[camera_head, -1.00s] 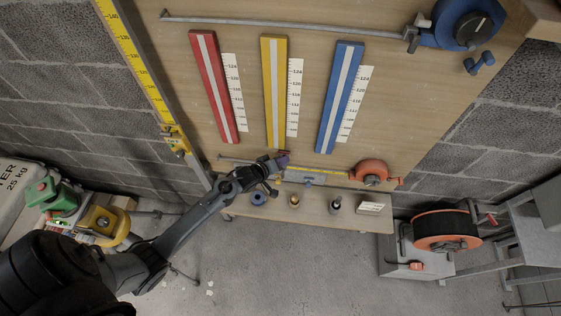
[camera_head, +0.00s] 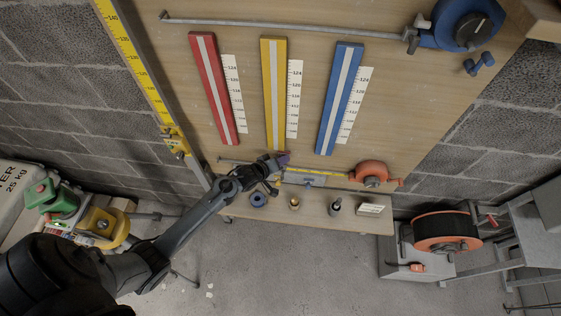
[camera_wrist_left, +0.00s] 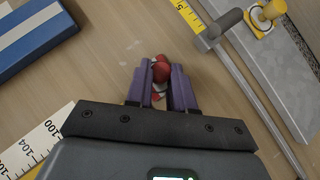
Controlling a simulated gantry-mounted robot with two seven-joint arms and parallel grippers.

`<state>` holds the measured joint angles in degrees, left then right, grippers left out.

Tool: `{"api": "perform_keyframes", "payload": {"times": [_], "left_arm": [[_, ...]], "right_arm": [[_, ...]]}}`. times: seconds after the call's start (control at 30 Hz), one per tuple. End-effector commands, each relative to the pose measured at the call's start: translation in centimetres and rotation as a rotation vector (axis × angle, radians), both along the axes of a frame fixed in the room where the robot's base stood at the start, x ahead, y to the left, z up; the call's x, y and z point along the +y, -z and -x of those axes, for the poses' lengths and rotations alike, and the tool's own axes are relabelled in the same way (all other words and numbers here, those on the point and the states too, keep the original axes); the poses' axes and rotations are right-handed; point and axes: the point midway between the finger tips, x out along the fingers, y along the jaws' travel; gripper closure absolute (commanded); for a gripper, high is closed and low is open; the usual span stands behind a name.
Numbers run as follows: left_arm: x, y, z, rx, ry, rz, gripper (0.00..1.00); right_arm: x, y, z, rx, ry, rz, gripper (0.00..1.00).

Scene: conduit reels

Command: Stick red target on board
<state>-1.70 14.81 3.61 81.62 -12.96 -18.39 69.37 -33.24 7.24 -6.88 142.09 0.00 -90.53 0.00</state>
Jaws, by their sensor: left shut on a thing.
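The wooden board (camera_head: 215,160) stands upright against the block wall and carries red (camera_head: 212,85), yellow (camera_head: 274,85) and blue (camera_head: 340,95) strips, each with a white scale beside it. My left gripper (camera_head: 284,160) is in front of the lower middle of the board, below the yellow strip. In the left wrist view its purple fingers (camera_wrist_left: 161,75) are shut on a small rounded red piece, the red target (camera_wrist_left: 160,70), with some white showing around it. The fingers hide part of it. I cannot tell whether it touches the board. My right gripper is not in view.
An orange tape reel (camera_head: 371,173) and a metal rail lie just right of the left gripper. A shelf (camera_head: 315,212) below holds small items. A blue reel (camera_head: 462,22) is at top right. An orange cable reel (camera_head: 446,232) stands at right. Bare board lies between the strips.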

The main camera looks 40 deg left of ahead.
Motion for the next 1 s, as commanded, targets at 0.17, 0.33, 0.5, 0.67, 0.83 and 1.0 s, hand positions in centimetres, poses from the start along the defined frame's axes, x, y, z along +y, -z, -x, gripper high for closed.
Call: {"api": "perform_keyframes", "payload": {"times": [0.17,0.33,0.5,0.67,0.83,1.0], "left_arm": [[0.08,0.02,0.01,0.0,-0.001,-0.001,1.0],[0.07,0.01,0.0,0.0,-0.001,-0.001,0.59],[0.05,0.01,0.01,0.0,-0.001,-0.001,0.48],[0.03,0.02,0.02,0.001,0.0,0.0,0.4],[0.02,0.02,0.02,0.001,0.0,0.0,0.22],[0.02,0.02,0.02,0.001,0.0,0.0,0.22]], "right_arm": [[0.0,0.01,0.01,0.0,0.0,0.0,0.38],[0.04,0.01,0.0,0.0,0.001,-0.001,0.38],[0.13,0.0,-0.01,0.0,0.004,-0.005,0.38],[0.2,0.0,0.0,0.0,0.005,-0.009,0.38],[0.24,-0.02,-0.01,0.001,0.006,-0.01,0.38],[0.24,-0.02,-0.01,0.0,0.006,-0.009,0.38]]}}
